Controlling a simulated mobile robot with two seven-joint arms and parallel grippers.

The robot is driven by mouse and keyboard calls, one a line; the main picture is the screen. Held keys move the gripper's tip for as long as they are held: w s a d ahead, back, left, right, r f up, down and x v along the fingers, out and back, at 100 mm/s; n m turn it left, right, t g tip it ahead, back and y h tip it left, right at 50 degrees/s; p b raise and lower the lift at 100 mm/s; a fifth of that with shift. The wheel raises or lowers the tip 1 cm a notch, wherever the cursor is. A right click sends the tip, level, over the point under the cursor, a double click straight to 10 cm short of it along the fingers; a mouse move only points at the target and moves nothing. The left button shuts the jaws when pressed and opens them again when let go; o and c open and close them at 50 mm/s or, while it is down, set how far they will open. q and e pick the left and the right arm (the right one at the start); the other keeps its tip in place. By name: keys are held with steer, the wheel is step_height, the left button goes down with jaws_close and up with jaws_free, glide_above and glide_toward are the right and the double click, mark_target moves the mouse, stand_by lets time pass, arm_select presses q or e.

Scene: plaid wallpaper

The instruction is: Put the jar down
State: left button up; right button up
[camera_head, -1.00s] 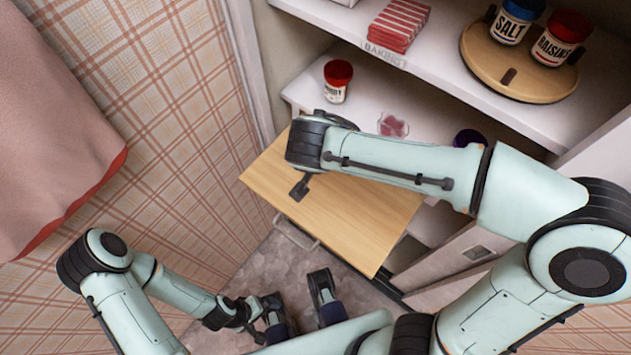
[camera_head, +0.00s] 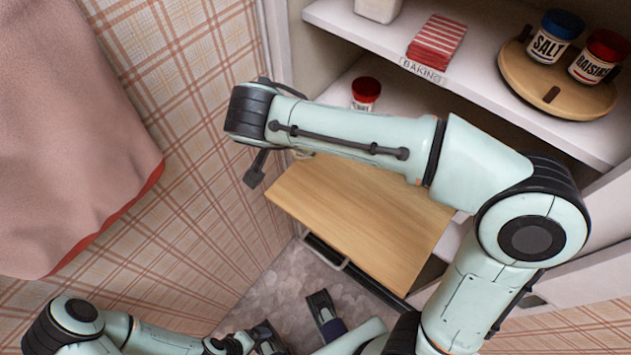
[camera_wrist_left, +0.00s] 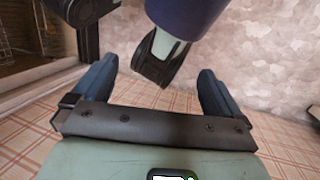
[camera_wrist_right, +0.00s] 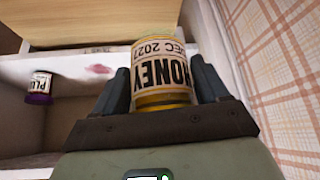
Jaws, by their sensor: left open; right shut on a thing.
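The jar, labelled HONEY with a date (camera_wrist_right: 162,72), shows in the right wrist view with its label upside down. My right gripper (camera_wrist_right: 162,88) is shut on it, one finger on each side. In the head view my right forearm hides the jar and that gripper. My left gripper (camera_wrist_left: 155,85) is open and empty, low down near my base. In the head view it is partly cut off at the bottom edge (camera_head: 255,340).
A wooden pull-out board (camera_head: 365,215) is clear below the shelves. A red-lidded jar (camera_head: 365,92) stands on the lower shelf. A purple-lidded jar (camera_wrist_right: 38,87) and a pink stain (camera_wrist_right: 97,69) are there too. Above are red-striped packets (camera_head: 437,42) and a turntable (camera_head: 515,75) with salt and raisins jars.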

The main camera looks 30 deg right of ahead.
arm_select(q)
steer(key=shift+w+f+b, duration=0.25)
steer(key=shift+f+b, duration=0.3)
steer(key=shift+b, duration=0.05)
steer(key=shift+w+f+b, duration=0.25)
steer(key=shift+f+b, duration=0.3)
steer(key=shift+b, duration=0.05)
arm_select(e)
step_height(320, 180, down, 15)
steer(key=shift+r, duration=0.2)
steer(key=shift+f, duration=0.15)
arm_select(q)
steer(key=shift+w+a+f+t, duration=0.1)
steer(key=shift+w+f+t, duration=0.1)
steer(key=shift+t, duration=0.1)
arm_select(e)
steer(key=o, duration=1.4)
steer(key=shift+c, duration=0.2)
steer(key=shift+r, duration=0.25)
arm_select(q)
steer(key=shift+s+r+p, duration=0.5)
steer(key=shift+r+p, duration=0.3)
steer(key=shift+r, duration=0.05)
arm_select(e)
steer(key=v, duration=1.2)
steer(key=shift+f, duration=0.1)
